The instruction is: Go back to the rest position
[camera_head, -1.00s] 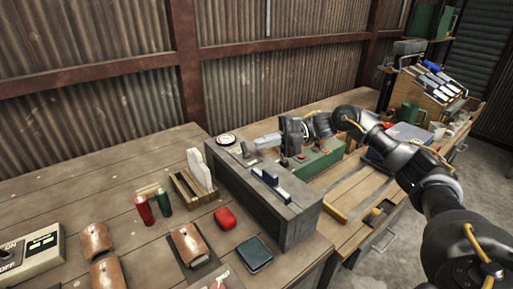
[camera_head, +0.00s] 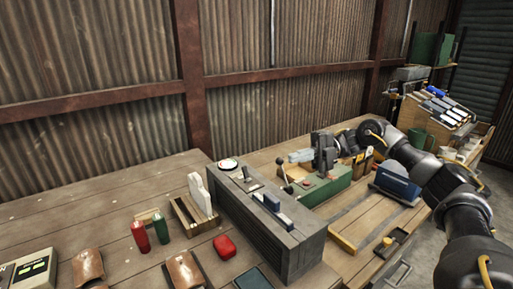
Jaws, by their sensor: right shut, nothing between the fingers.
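My right gripper (camera_head: 300,156) is shut and empty. Its fingers point left, above the bench near the green box (camera_head: 322,188) and beyond the grey control box (camera_head: 270,228). My right arm comes in from the right edge and crosses over the right part of the bench. My left gripper is not in view.
The grey control box with levers stands mid-bench. Left of it are a wooden rack (camera_head: 188,215), a red cylinder (camera_head: 140,236), a green cylinder (camera_head: 160,229) and a red block (camera_head: 224,247). A blue box (camera_head: 397,182) stands on the right. A corrugated wall (camera_head: 90,55) runs behind.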

